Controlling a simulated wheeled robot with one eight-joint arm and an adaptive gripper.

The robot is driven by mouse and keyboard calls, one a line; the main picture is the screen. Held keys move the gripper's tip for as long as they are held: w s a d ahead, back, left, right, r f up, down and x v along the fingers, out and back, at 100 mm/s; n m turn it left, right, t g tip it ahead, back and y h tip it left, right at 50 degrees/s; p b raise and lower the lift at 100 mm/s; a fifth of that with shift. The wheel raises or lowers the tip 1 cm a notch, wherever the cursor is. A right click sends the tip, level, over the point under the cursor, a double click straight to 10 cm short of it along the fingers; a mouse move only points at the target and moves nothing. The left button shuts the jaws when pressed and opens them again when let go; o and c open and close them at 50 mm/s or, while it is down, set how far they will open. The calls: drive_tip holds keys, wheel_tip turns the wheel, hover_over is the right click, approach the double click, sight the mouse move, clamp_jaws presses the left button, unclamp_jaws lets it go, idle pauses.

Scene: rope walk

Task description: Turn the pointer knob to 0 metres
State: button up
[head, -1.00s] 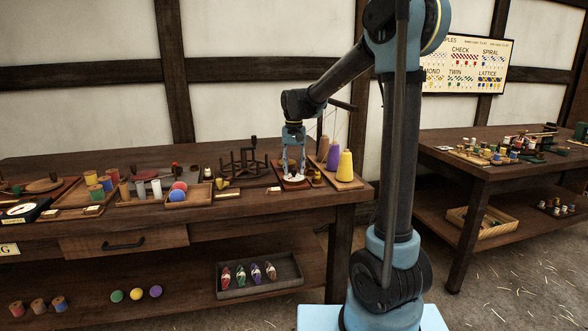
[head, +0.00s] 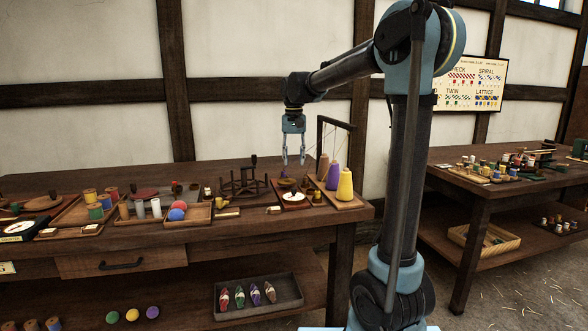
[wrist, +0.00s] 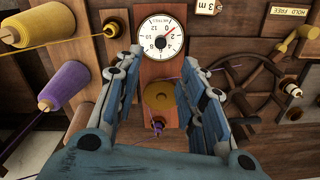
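The round white dial (head: 293,198) marked METRES sits on a reddish-brown board near the table's right end. In the wrist view the dial (wrist: 151,33) shows even numbers, a small dark knob (wrist: 160,43) at its centre and a red pointer slanting to the picture's upper right. The small print is too blurred to say exactly which mark it meets. My gripper (head: 294,163) is open and empty, raised above the dial and clear of it. Its two fingers (wrist: 161,58) flank the board in the wrist view, with nothing between them in contact.
A brass disc (wrist: 158,95) lies on the same board. A spoked wooden wheel (head: 243,183) stands left, and thread cones, including a yellow one (head: 345,186), stand right under a dark post frame (head: 320,135). A "3 m" tag (wrist: 207,6) lies near the dial.

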drive_tip(key=shift+r, duration=0.3)
wheel_tip(320, 180, up, 5)
drive_tip(key=n, duration=0.2)
hover_over(294, 192)
drive_tip(key=w, duration=0.1)
wheel_tip(294, 192, down, 17)
drive_tip(key=shift+w+r, duration=0.1)
drive_tip(key=shift+w, duration=0.05)
idle(0.4)
clamp_jaws()
